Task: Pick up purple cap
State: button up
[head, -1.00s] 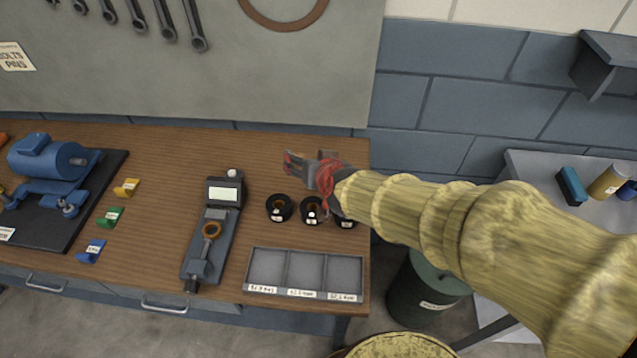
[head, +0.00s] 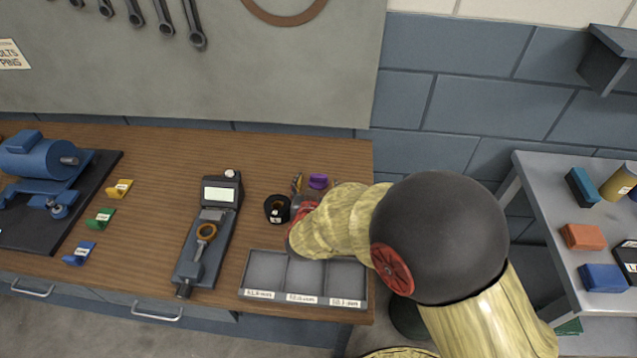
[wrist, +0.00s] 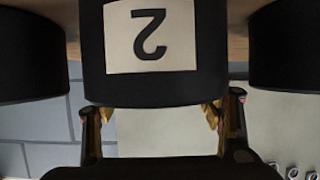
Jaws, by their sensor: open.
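The purple cap (head: 318,181) shows in the head view just behind my gripper (head: 304,190), near the back right of the wooden bench. My gripper partly covers the area around it, so I cannot tell what the cap rests on. The cap is not identifiable in the wrist view. There my gripper (wrist: 160,118) is open, its fingers spread to either side below a black cylinder (wrist: 92,75) with a label marked 2. I cannot tell whether the fingers touch that cylinder.
A three-compartment tray (head: 243,291) lies in front.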

aim_at(318, 178)
jog(key=b+x, duration=0.1)
jog(key=x, duration=0.2)
jog(key=shift+w+f, duration=0.15)
jog(key=shift+w, duration=0.1)
jog(key=shift+c, duration=1)
jog(key=c, duration=1)
